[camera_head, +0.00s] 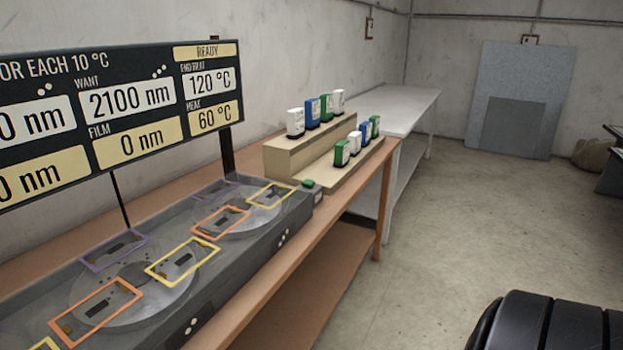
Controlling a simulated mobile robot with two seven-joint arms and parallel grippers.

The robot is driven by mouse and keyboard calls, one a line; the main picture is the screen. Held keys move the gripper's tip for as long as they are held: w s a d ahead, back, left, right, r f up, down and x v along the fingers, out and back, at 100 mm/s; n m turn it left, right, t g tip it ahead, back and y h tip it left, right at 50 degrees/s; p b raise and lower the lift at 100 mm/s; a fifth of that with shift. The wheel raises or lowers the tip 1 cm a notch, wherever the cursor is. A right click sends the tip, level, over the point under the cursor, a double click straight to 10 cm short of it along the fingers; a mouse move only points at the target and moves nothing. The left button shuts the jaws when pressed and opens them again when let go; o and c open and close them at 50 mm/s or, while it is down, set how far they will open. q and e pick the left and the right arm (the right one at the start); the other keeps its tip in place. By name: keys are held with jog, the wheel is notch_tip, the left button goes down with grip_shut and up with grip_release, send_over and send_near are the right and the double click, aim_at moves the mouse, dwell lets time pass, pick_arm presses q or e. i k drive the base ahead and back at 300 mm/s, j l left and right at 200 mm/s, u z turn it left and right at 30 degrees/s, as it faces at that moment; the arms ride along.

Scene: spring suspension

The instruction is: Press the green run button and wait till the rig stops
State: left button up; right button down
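The green run button (309,183) sits on a small grey box at the right end of the rig (262,238), near the table's front edge. The rig is a long grey deck with round discs and orange, yellow and purple frames on top. The board (130,115) above it reads READY, WANT 2100 nm, FILM 0 nm, 120 °C and 60 °C. Neither of my grippers is in view, and nothing touches the button.
The rig stands on an orange-brown table (372,190). A stepped wooden stand (290,160) behind the button holds several green, blue and white bottles. A white table (410,108) stands beyond. A black ribbed shape is at the lower right.

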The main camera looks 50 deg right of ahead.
aim_at(308, 183)
jog(key=i+l, duration=0.25)
jog(key=l, duration=0.2)
jog(key=i+l+z, duration=0.15)
jog(key=l, duration=0.35)
jog(key=i+l, duration=0.4)
jog(key=i+l+z, duration=0.15)
jog(key=l, duration=0.3)
jog(key=i, duration=0.1)
